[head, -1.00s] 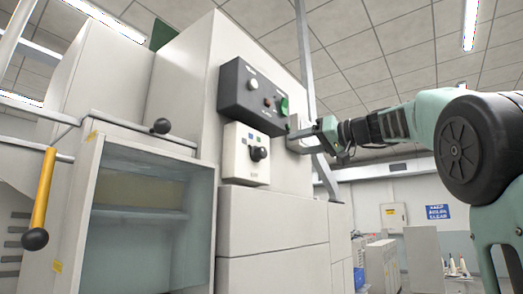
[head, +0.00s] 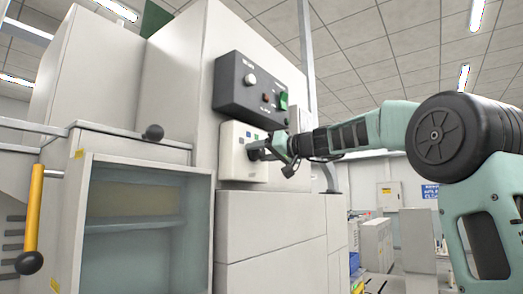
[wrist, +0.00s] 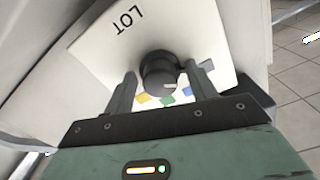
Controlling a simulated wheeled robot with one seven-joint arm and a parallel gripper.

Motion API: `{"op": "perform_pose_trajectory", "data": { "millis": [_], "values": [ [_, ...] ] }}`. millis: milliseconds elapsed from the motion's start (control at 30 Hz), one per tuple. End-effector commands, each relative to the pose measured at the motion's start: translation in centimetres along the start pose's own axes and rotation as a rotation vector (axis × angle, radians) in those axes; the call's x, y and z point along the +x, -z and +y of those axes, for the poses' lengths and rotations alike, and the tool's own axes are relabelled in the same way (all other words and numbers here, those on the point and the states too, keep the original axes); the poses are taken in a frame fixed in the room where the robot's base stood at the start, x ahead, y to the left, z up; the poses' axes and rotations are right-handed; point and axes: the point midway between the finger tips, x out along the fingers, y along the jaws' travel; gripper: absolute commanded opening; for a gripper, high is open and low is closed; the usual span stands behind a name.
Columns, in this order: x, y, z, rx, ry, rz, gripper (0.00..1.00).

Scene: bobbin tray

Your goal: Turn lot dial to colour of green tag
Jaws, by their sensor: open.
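The lot dial (wrist: 158,70) is a dark round knob on a white panel (wrist: 100,55) marked LOT. A pale mark shows on the knob's lower right; I cannot tell exactly which tag it points at. Below the knob are a yellow tag (wrist: 142,98), a green tag (wrist: 168,100) and a blue tag (wrist: 186,92). My gripper (wrist: 160,75) is open, with one finger on each side of the knob. I cannot tell whether the fingers touch it. In the head view my gripper (head: 262,150) is at the panel and hides the knob.
A dark control box (head: 235,90) with a white knob, a red button and a green switch is right above the panel. Open floor lies to the right.

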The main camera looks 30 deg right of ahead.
Motion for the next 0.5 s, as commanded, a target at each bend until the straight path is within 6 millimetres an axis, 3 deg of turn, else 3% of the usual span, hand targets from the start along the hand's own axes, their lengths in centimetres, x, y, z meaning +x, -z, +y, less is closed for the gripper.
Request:
{"op": "perform_pose_trajectory", "data": {
  "millis": [133, 300, 500],
  "values": [
    [-0.02, -0.03, 0.0, 0.0, 0.0, 0.0, 0.54],
    [-0.03, -0.02, 0.0, 0.0, 0.0, 0.0, 0.12],
    [-0.04, -0.04, 0.01, 0.006, 0.0, 0.0, 0.12]
  ]
}}
